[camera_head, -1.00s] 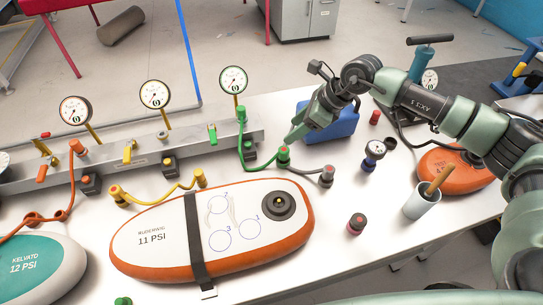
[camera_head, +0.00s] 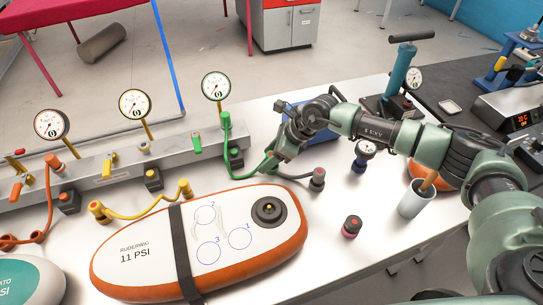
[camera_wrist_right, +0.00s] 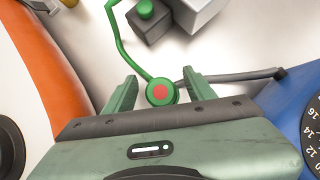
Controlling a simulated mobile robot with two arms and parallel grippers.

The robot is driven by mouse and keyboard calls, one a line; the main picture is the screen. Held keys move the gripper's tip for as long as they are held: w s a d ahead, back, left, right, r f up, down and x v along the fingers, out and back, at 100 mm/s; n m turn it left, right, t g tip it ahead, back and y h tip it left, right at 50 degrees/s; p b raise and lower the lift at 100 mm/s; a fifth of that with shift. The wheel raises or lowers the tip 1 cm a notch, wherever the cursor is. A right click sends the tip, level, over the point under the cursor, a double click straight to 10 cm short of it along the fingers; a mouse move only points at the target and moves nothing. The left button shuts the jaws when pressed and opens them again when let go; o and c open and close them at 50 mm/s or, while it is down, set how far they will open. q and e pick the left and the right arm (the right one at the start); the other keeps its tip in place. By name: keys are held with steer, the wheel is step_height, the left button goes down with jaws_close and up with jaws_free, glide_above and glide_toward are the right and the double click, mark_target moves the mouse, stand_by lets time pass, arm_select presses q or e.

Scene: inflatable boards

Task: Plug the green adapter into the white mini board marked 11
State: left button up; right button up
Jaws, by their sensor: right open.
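The white mini board with an orange rim (camera_head: 135,225), marked 11 PSI, lies on the table with a dark strap across it. Its round black valve (camera_head: 268,210) is near the right end. The green adapter, a short green cylinder with a red top, sits at the end of a green hose. In the right wrist view the green adapter (camera_wrist_right: 161,92) is between the fingers of my open right gripper (camera_wrist_right: 160,86), with a gap on each side. In the head view the right gripper (camera_head: 277,160) partly hides it. My left gripper is out of view.
A yellow hose (camera_head: 145,212) and an orange hose (camera_head: 48,210) lie left of the green one. A gauge rail (camera_head: 100,165) runs behind the board. Front table space is clear.

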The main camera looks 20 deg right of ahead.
steer(key=shift+w+a+f, duration=0.25)
steer(key=shift+a+f, duration=0.05)
steer(key=shift+f, duration=0.3)
jaws_close()
steer(key=shift+r, duration=0.1)
